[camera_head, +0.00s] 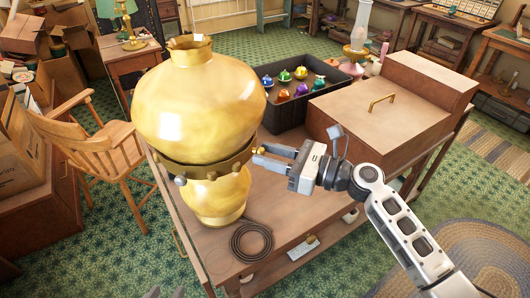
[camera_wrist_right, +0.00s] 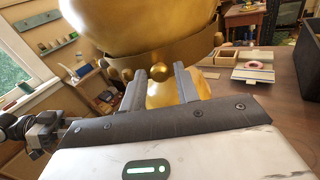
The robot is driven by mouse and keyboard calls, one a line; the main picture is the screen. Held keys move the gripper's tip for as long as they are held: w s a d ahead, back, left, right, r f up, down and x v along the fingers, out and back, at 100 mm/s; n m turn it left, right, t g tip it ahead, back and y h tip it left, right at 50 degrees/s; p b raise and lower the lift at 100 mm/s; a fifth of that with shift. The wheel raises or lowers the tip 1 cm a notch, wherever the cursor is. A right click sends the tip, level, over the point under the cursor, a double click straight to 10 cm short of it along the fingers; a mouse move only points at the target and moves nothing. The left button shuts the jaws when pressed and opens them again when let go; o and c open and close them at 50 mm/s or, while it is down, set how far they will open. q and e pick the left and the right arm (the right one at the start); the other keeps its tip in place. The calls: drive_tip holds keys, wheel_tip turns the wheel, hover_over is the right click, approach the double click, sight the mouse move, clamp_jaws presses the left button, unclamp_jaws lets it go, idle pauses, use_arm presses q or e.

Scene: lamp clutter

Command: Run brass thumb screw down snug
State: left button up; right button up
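A big brass lamp body (camera_head: 196,104) stands on the wooden table, with a darker brass band (camera_head: 207,170) around its waist; the band also shows in the right wrist view (camera_wrist_right: 205,47). A round brass thumb screw (camera_wrist_right: 162,72) sits on the band and lies between my right fingertips. My right gripper (camera_head: 260,156) reaches in from the right. Its fingers (camera_wrist_right: 161,84) stand apart on both sides of the screw with slight gaps visible, so I see no firm grip. Dark tips that look like my left gripper (camera_head: 165,293) barely show at the bottom edge; their opening is unclear.
A coiled dark cord (camera_head: 251,240) lies on the table (camera_head: 300,215) below my right gripper. A black bin (camera_head: 283,113) with several colored pieces and a wooden box (camera_head: 370,115) stand behind. A wooden chair (camera_head: 95,150) is at left.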

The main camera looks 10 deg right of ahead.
drive_tip(key=shift+v, duration=2.5)
